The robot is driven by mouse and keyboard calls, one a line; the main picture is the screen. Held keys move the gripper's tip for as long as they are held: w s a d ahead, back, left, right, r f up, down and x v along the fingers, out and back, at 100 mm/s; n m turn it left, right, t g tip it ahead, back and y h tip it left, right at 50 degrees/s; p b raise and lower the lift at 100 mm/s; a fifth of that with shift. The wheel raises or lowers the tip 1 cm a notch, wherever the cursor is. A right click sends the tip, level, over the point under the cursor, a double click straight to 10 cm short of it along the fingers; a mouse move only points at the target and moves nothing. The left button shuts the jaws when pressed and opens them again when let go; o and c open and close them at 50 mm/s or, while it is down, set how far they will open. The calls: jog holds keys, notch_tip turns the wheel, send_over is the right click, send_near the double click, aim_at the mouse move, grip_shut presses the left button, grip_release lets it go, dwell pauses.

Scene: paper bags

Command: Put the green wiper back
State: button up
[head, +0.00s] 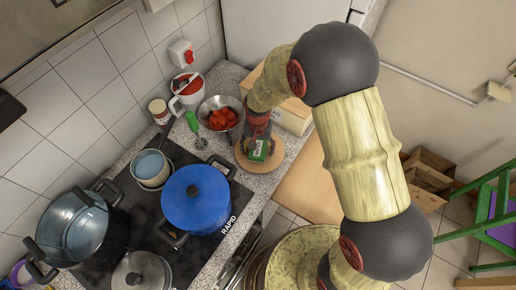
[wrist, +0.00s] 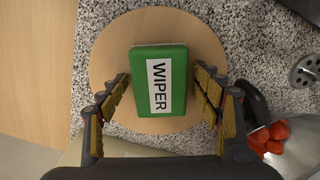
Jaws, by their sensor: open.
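The green wiper (wrist: 178,80) is a block with a white label reading WIPER. It lies flat on a round wooden board (wrist: 108,42) on the speckled counter. In the head view the wiper (head: 259,151) shows partly under my gripper (head: 257,140), with the board (head: 275,160) around it. In the wrist view my gripper (wrist: 160,75) is open, one finger on each side of the wiper. Gaps show between the fingers and the wiper's sides. I cannot tell how far above the board the fingertips are.
A metal bowl of red pieces (head: 221,112) and a green-handled tool (head: 193,122) stand left of the board. A box (head: 290,116) stands behind it. A blue pot (head: 194,200) and other pots are on the stove. A green ladder (head: 490,190) stands at right.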

notch_tip(320, 180, up, 13)
jog(key=p, duration=0.1)
notch_tip(320, 180, up, 16)
jog(key=n+t, duration=0.1)
jog(key=t, duration=0.2)
send_over(258, 148)
jog(key=s+d, duration=0.7)
jog(key=d, duration=0.1)
jog(key=s+d+r+n+t, duration=0.1)
jog(key=s+d+r, duration=0.2)
jog(key=s, duration=0.3)
jog(key=s+d+r+n+t, duration=0.1)
jog(key=s+d+r, duration=0.2)
jog(key=s, duration=0.4)
jog(key=shift+d+r+t, duration=0.15)
jog(key=shift+r+t, duration=0.15)
jog(key=shift+r, duration=0.5)
jog(key=shift+s, duration=0.1)
notch_tip(258, 148, down, 10)
jog(key=b, duration=1)
